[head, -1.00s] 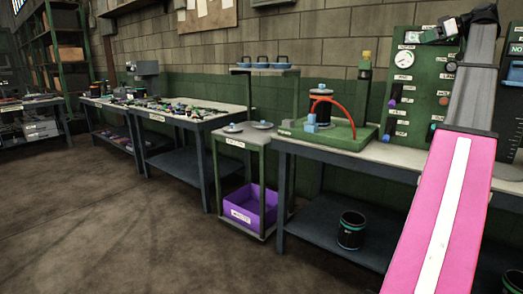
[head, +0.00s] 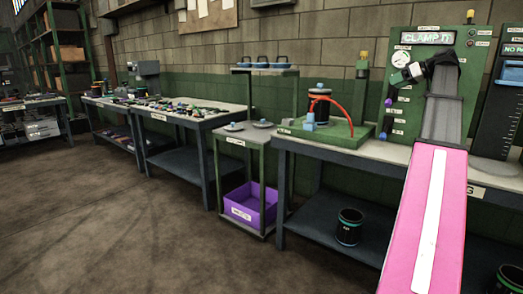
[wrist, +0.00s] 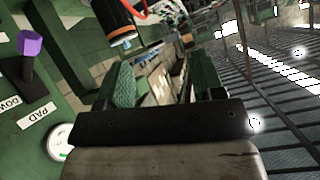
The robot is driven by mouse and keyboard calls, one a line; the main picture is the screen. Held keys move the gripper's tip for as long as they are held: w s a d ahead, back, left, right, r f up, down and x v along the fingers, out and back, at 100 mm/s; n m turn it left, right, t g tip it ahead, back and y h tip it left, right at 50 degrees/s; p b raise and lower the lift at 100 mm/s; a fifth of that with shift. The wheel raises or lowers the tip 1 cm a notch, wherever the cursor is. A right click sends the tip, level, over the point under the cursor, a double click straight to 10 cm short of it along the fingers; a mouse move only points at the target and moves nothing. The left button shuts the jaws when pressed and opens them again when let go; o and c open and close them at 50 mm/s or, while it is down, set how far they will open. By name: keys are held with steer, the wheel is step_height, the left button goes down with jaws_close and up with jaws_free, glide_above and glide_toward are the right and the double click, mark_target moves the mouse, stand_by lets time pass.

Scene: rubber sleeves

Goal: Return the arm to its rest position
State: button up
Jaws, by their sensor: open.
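My arm, with a pink link (head: 425,220) and a grey link (head: 441,115), rises in front of the bench on the right in the head view. At its top the wrist bends left, and my gripper (head: 399,70) is in front of the green control panel (head: 403,118), by its gauge. The wrist view shows the gripper (wrist: 162,88) tilted, its two green-padded fingers apart. Nothing shows held between them. Whether the gripper touches the panel cannot be told.
The bench (head: 345,150) carries a green fixture (head: 345,133) with a black cylinder (head: 320,105) and red hose. The panel has a purple knob (wrist: 30,45). A black bin (head: 349,228) stands on the lower shelf, a purple crate (head: 252,212) under the small trolley (head: 243,150). Floor at left is clear.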

steer(key=s+a+f+m+g+h, duration=0.1)
steer(key=a+f+m, duration=0.1)
steer(key=a+f, duration=0.8)
steer(key=a+f+m+g+h, duration=0.2)
steer(key=a+f, duration=0.1)
steer(key=f, duration=1.3)
steer(key=s+a+f+m+g+h, duration=0.15)
steer(key=a+f, duration=0.55)
steer(key=f, duration=0.7)
steer(key=s+a+f+g+h, duration=0.1)
steer(key=s+a+f, duration=0.4)
steer(key=f, duration=0.3)
steer(key=s+a+f+m+g+h, duration=0.1)
steer(key=s+a+f, duration=0.3)
steer(key=s+f, duration=0.4)
steer(key=s+a+f+g+h, duration=0.1)
steer(key=s+a+f+h, duration=0.2)
steer(key=f, duration=0.6)
steer(key=s+a, duration=0.2)
steer(key=s, duration=0.1)
steer(key=shift+s+a+f+m, duration=0.15)
steer(key=shift+s+a+m, duration=0.15)
steer(key=shift+s+m, duration=0.05)
